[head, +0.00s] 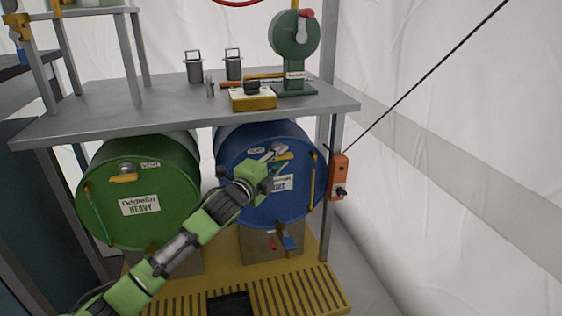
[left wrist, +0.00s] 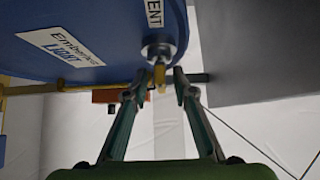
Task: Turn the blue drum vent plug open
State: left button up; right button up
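The blue drum (head: 245,205) lies on its side under the bench, its round face toward me. Its vent plug is a metal boss with a yellow lever (head: 284,156), largely covered by my gripper in the head view. In the left wrist view the plug (left wrist: 158,52) shows beside a VENT label, its yellow lever (left wrist: 160,76) end-on. My left gripper (left wrist: 161,76) is open, with one finger on each side of the lever and visible gaps; contact cannot be told. In the head view the left gripper (head: 272,166) is at the drum's upper face. My right gripper is not in view.
A green drum (head: 165,222) with its own yellow lever lies to the left. The grey bench top (head: 170,105) is above both drums. An orange box (head: 339,178) is on the right post. A slatted yellow platform (head: 290,292) is below.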

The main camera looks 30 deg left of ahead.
pick_arm(q)
jog(key=shift+w, duration=0.45)
grip_shut()
jog(key=shift+a+b, duration=0.1)
jog(key=shift+b, duration=0.2)
